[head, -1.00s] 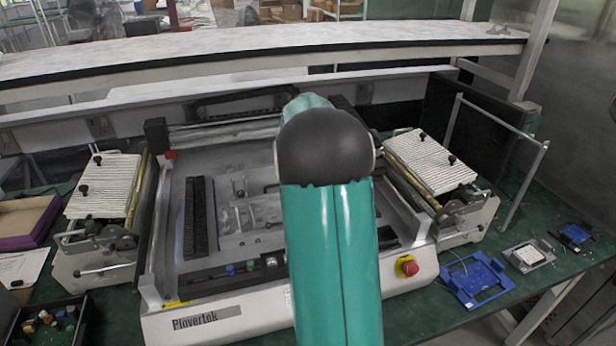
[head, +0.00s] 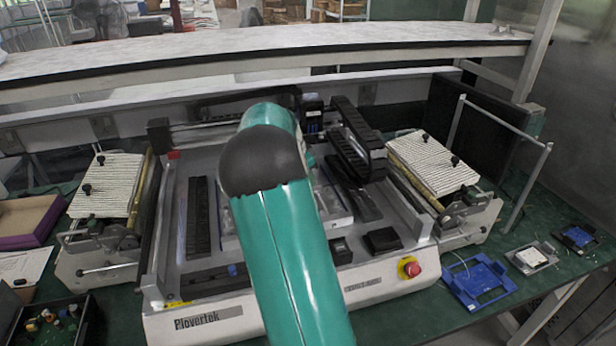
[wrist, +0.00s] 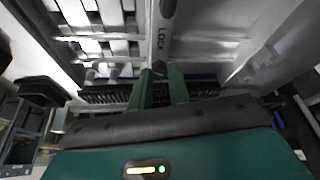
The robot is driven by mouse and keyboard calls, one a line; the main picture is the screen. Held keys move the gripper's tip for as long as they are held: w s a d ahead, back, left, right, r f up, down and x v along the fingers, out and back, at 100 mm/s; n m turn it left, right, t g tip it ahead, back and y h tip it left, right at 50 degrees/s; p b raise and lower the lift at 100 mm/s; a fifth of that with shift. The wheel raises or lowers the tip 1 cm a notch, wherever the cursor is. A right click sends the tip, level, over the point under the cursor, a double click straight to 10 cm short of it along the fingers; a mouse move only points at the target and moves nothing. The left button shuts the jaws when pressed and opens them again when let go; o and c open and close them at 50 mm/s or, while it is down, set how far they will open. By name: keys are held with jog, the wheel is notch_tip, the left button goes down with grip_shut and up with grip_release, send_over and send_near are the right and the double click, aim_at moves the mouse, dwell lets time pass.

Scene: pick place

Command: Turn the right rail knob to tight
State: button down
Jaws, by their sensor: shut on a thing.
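In the wrist view, my gripper (wrist: 160,84) has two green fingers reaching up the picture. They are shut on a small dark knob (wrist: 159,68), which shows between the fingertips. The knob sits at the lower end of a pale rail (wrist: 166,32) marked LOCK. I cannot tell how far the knob is turned. In the head view, my green arm covers the middle of the Plovertek machine (head: 208,322). My gripper and the knob are hidden behind the arm there.
A feeder bank (head: 106,185) stands left of the machine and another (head: 432,160) stands right. A red stop button (head: 412,269) is on the front panel. A black cable chain (head: 352,150) lies inside. A blue frame (head: 478,282) rests on the green table at right.

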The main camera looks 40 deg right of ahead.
jog(key=shift+a+f, duration=0.1)
dwell(0.4)
jog(key=c, duration=1.3)
grip_release()
jog(key=v, duration=1.4)
